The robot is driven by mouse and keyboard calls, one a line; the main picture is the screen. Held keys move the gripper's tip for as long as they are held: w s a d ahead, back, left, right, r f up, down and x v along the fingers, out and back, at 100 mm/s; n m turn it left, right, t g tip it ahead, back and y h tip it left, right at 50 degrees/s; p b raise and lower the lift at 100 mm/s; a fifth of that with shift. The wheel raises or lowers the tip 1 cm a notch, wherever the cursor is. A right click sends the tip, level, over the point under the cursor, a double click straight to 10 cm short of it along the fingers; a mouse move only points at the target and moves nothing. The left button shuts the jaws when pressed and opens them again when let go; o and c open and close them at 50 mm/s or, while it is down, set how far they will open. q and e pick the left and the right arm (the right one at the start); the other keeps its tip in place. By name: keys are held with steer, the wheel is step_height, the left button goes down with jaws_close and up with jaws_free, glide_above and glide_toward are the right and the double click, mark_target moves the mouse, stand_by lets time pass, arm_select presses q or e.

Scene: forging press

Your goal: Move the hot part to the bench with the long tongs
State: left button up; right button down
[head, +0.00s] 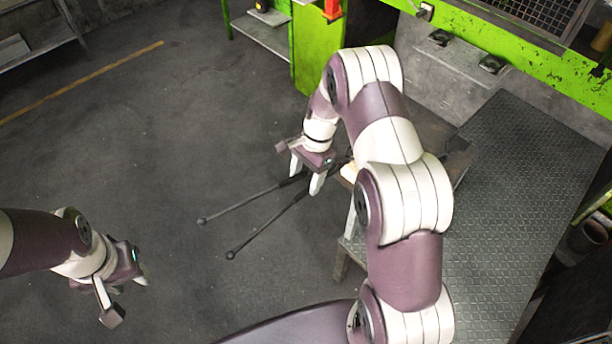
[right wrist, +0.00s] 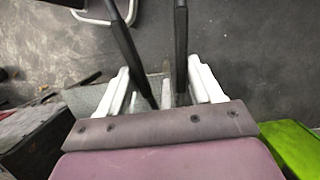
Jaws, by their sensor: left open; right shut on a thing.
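The long tongs (head: 262,203) are dark, with two thin handles ending in small balls. My right gripper (head: 307,178) is shut on the tongs, and the handles reach out to the lower left over the floor. In the right wrist view, the two dark handles (right wrist: 181,55) pass between the white fingers of that gripper (right wrist: 165,88). The tongs' jaw end is hidden behind my right arm. A small pale yellowish thing (head: 348,172) shows beside the arm; I cannot tell whether it is the hot part. My left gripper (head: 127,292) is open and empty over the floor at the lower left.
A dark bench-like top (head: 459,152) shows partly behind my right arm. A chequered metal platform (head: 530,150) fills the right side. The green press frame (head: 312,55) stands at the back. A grey shelf (head: 35,40) is at the upper left. The floor at left is clear.

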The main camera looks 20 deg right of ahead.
steer(key=shift+r, duration=0.55)
steer(key=s+a+p, duration=0.1)
steer(key=s+a, duration=0.1)
steer(key=a, duration=0.5)
steer(key=s+a+p, duration=0.1)
steer(key=s+a, duration=0.2)
steer(key=a, duration=0.5)
steer(key=shift+s+p, duration=0.2)
steer(key=shift+p, duration=0.1)
